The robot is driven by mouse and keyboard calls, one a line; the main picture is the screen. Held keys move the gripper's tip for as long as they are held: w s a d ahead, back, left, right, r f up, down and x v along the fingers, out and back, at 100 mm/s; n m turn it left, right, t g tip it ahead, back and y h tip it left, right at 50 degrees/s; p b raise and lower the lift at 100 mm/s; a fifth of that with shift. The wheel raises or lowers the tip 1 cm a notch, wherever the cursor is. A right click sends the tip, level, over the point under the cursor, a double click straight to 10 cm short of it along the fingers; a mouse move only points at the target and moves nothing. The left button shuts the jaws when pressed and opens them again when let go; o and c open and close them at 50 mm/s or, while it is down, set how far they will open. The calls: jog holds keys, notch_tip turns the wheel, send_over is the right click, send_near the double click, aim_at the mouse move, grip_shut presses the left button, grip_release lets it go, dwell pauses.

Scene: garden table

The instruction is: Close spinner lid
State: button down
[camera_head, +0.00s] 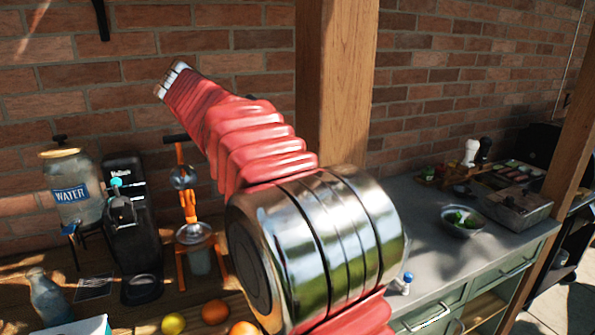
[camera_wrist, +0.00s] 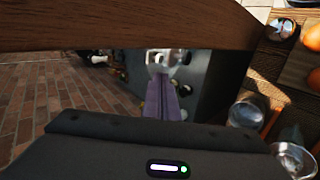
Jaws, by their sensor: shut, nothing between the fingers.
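I cannot make out a spinner or its lid for certain in either view. A grey bowl with green leaves (camera_head: 462,222) stands open on the right counter in the head view; I cannot tell whether it is part of the spinner. My red-sleeved arm fills the middle of the head view, and its pale end (camera_head: 173,80) points up and left in front of the brick wall, well away from the bowl. In the wrist view, my gripper (camera_wrist: 163,84) appears as two narrow purple fingers, shut and empty. The dark housing hides their base.
A water dispenser (camera_head: 73,190), a black machine (camera_head: 128,215), an orange press (camera_head: 190,205), a bottle (camera_head: 48,298) and oranges (camera_head: 215,311) crowd the left table. A wooden post (camera_head: 336,85) rises behind my arm. The grey counter (camera_head: 415,205) has some clear room.

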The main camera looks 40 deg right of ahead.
jog(key=shift+a+r, duration=0.3)
jog(key=shift+r, duration=0.05)
jog(key=shift+w, duration=0.1)
dwell(0.3)
jog(key=a+f+n+t+y, duration=0.2)
jog(key=a+f, duration=0.1)
jog(key=f, duration=0.3)
jog(key=a+f+n+t+y, duration=0.1)
jog(key=a+f+y, duration=0.1)
jog(key=a+f, duration=0.35)
jog(key=s+a+f+t+y, duration=0.2)
jog(key=s+a+f, duration=0.3)
jog(key=s, duration=0.5)
jog(key=s+a+f+t+y, duration=0.3)
jog(key=s+a+f, duration=0.2)
jog(key=s+a, duration=0.3)
jog(key=s, duration=0.2)
jog(key=shift+s+f+y, duration=0.2)
jog(key=shift+s+y, duration=0.1)
jog(key=shift+s, duration=0.1)
